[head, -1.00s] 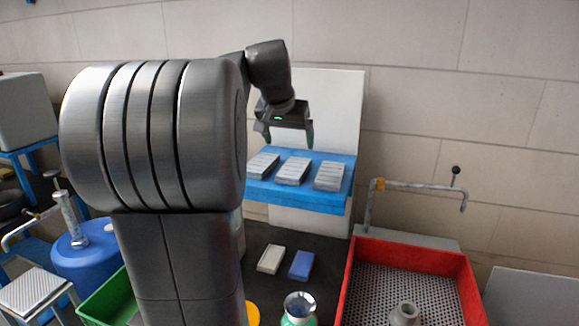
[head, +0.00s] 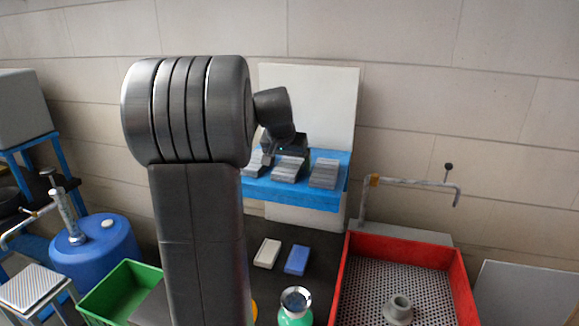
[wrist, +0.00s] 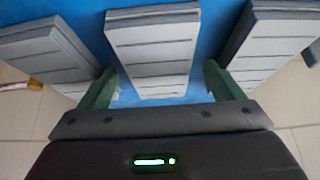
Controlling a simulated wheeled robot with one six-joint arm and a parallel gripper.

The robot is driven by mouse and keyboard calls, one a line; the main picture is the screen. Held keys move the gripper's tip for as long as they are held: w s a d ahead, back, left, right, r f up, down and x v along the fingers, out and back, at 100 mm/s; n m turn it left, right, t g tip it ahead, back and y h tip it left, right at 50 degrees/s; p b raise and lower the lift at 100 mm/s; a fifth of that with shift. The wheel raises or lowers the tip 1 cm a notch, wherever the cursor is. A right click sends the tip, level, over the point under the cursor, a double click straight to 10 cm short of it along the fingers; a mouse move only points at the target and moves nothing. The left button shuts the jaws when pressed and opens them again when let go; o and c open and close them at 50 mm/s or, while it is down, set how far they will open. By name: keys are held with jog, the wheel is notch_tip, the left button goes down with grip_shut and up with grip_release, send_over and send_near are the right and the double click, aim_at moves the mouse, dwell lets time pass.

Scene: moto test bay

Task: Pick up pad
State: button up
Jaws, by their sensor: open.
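Three grey pads with grooved tops lie in a row on a blue shelf (head: 322,199): a left pad (head: 254,164), a middle pad (head: 288,170) and a right pad (head: 324,173). My gripper (head: 284,152) is over the middle pad, partly hiding its far end in the head view. In the wrist view my gripper (wrist: 158,72) is open and empty. Its two green fingers are on either side of the middle pad (wrist: 152,42), with gaps. The left pad (wrist: 45,48) and right pad (wrist: 272,42) lie outside the fingers. I cannot tell the finger height exactly.
A white panel (head: 335,105) stands behind the shelf. Below are a white block (head: 267,253), a blue block (head: 297,259) and a green bottle (head: 295,312) on a dark surface. A red tray (head: 455,285) with a tap is at right, a green bin (head: 120,285) at left.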

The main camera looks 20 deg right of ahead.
jog(key=shift+c, duration=0.2)
jog(key=c, duration=1)
